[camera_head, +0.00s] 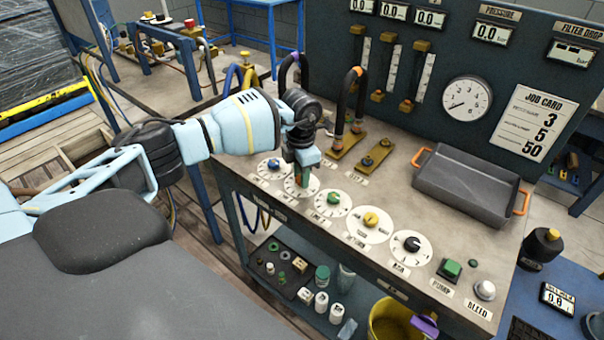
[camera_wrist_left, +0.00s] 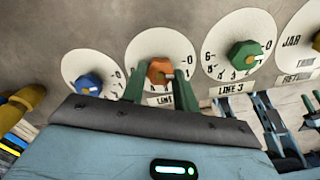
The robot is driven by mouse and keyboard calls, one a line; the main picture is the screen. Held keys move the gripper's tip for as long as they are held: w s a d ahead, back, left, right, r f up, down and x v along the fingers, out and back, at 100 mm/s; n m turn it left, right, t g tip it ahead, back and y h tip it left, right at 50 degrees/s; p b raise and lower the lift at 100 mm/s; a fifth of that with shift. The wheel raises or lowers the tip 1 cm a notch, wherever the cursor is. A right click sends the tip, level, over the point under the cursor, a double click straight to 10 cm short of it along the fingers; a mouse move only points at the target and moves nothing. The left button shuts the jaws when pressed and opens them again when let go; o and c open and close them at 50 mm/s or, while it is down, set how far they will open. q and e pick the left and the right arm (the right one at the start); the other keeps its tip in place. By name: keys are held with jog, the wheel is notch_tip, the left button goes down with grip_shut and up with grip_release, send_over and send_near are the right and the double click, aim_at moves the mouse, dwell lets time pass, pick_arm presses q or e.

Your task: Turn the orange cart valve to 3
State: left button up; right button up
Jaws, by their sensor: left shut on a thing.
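The orange valve knob (camera_wrist_left: 160,70) sits on a round white numbered dial (camera_wrist_left: 160,46) with a label beginning LINE below it. In the left wrist view the two green fingers of my left gripper (camera_wrist_left: 159,84) stand on either side of the knob, shut on it. A white mark on the knob's right side points roughly towards the dial's 0. In the head view my left gripper (camera_head: 303,183) comes down over this dial (camera_head: 290,184) and hides most of the knob.
A blue knob (camera_wrist_left: 88,83) and a green knob (camera_wrist_left: 244,55) flank the orange one closely. Yellow (camera_head: 371,219) and black (camera_head: 412,243) knobs follow along the bench edge. A dark hose (camera_head: 350,98) rises behind my gripper; a grey tray (camera_head: 471,187) lies right.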

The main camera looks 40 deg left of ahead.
pick_arm(q)
jog(key=m, duration=0.3)
jog(key=shift+m+b, duration=0.35)
jog(key=shift+m, duration=0.05)
jog(key=m, duration=0.3)
jog(key=shift+m+b, duration=0.3)
jog(key=shift+b, duration=0.05)
jog(key=m+b, duration=0.1)
jog(key=m, duration=0.3)
jog(key=shift+m+b, duration=0.3)
jog(key=shift+m, duration=1.1)
pick_arm(e)
jog(key=shift+g, duration=0.3)
jog(key=shift+s+a+f, duration=0.1)
jog(key=shift+s+f, duration=0.45)
jog(key=shift+f, duration=0.4)
jog(key=shift+s+a+f, duration=0.1)
jog(key=shift+s+f, duration=0.4)
jog(key=shift+f, duration=0.4)
pick_arm(q)
jog(key=shift+w+m, duration=0.1)
jog(key=shift+m, duration=0.2)
jog(key=o, duration=1)
jog(key=shift+c, duration=0.2)
